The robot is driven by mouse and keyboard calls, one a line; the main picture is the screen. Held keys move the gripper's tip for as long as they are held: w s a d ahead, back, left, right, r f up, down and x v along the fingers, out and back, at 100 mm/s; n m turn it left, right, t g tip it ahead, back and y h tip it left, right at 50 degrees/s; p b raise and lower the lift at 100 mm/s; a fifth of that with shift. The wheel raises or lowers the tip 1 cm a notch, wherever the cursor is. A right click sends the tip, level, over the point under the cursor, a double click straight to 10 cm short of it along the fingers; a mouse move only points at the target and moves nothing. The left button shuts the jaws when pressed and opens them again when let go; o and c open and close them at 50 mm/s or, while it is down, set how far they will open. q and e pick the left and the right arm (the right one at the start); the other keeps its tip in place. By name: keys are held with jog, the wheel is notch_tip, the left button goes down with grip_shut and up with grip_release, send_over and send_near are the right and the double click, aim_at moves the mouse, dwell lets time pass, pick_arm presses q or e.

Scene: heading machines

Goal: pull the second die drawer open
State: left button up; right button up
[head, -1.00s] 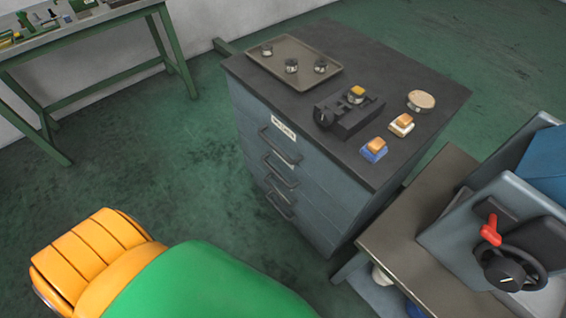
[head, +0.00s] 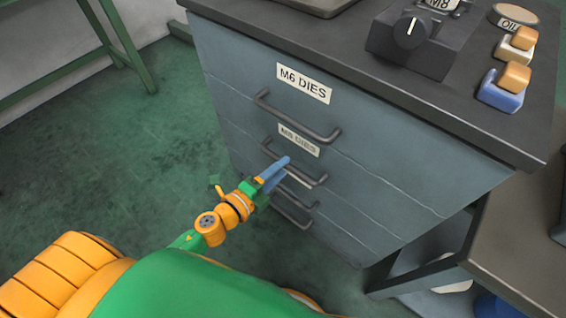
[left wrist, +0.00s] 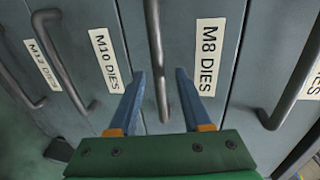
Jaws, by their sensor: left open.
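The second die drawer (head: 335,176), labelled M8 DIES, is in the grey-blue cabinet and looks shut. Its dark bar handle (head: 310,181) lies below its label (head: 298,140). My left gripper (head: 280,168) is open, with its blue fingers at this handle. In the left wrist view my left gripper (left wrist: 161,74) has one finger on each side of the M8 handle (left wrist: 156,45), with gaps visible between fingers and bar. The M8 label (left wrist: 208,55) lies beyond the right finger. My right gripper is not in view.
The M6 DIES drawer handle (head: 297,117) is just above; the M10 (left wrist: 109,58) and M12 (left wrist: 42,63) drawers are below. The cabinet top (head: 330,38) overhangs. A brown table (head: 518,225) stands close at the right. Green floor (head: 150,150) is clear at the left.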

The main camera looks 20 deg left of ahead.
pick_arm(q)
jog(key=x, duration=0.3)
jog(key=shift+w, duration=0.1)
grip_shut()
jog(key=shift+f, duration=0.1)
dwell(1.3)
